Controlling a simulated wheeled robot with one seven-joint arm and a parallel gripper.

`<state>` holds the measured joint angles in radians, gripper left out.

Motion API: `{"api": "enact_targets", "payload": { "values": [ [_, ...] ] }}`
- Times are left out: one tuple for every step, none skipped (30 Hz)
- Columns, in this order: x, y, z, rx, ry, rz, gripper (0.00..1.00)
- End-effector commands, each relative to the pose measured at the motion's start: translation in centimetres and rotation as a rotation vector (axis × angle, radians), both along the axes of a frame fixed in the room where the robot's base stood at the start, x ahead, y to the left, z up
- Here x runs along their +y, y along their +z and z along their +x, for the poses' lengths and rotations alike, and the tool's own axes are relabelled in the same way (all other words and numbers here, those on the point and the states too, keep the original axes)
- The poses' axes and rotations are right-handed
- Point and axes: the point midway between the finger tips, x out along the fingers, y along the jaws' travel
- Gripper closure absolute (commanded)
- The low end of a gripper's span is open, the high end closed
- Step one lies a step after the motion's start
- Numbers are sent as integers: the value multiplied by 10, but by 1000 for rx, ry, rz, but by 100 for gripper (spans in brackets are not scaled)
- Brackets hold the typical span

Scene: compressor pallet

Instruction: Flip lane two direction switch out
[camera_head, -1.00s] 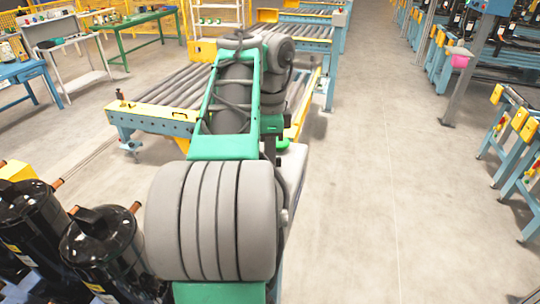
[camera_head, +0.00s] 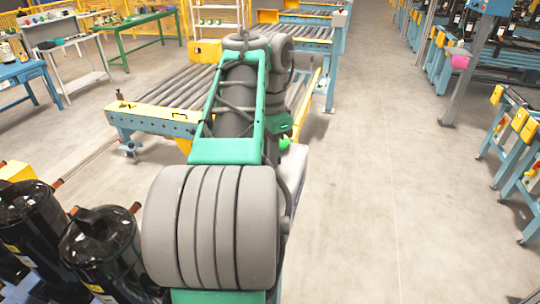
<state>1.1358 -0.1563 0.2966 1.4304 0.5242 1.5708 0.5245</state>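My arm, green and grey, stretches up the middle of the head view and hides its own far end. My gripper is not visible. A roller conveyor (camera_head: 157,119) with a blue and yellow frame stands behind and to the left of my arm. I cannot make out a lane two direction switch for certain. Blue stands with yellow boxes (camera_head: 524,123) stand at the right edge, and one carries a small red part too small to identify.
Black compressors (camera_head: 100,250) stand close at the lower left. A blue table (camera_head: 25,72) and a green table (camera_head: 140,20) are at the back left. A grey post (camera_head: 461,90) holds a pink item (camera_head: 460,62). The floor right of my arm is clear.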

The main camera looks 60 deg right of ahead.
Motion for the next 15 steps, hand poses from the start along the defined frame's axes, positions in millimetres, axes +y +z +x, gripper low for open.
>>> {"api": "enact_targets", "payload": {
  "values": [
    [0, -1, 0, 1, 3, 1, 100],
    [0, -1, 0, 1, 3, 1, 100],
    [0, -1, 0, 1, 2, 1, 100],
    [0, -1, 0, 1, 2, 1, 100],
    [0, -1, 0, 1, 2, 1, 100],
    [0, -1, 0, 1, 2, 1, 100],
    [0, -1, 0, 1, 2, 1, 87],
    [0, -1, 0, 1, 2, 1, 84],
    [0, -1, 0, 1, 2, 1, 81],
    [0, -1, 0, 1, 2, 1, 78],
    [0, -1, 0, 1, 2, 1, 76],
    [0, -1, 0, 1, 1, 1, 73],
    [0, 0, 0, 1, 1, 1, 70],
    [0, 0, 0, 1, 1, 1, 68],
    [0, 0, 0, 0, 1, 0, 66]
  ]
}}
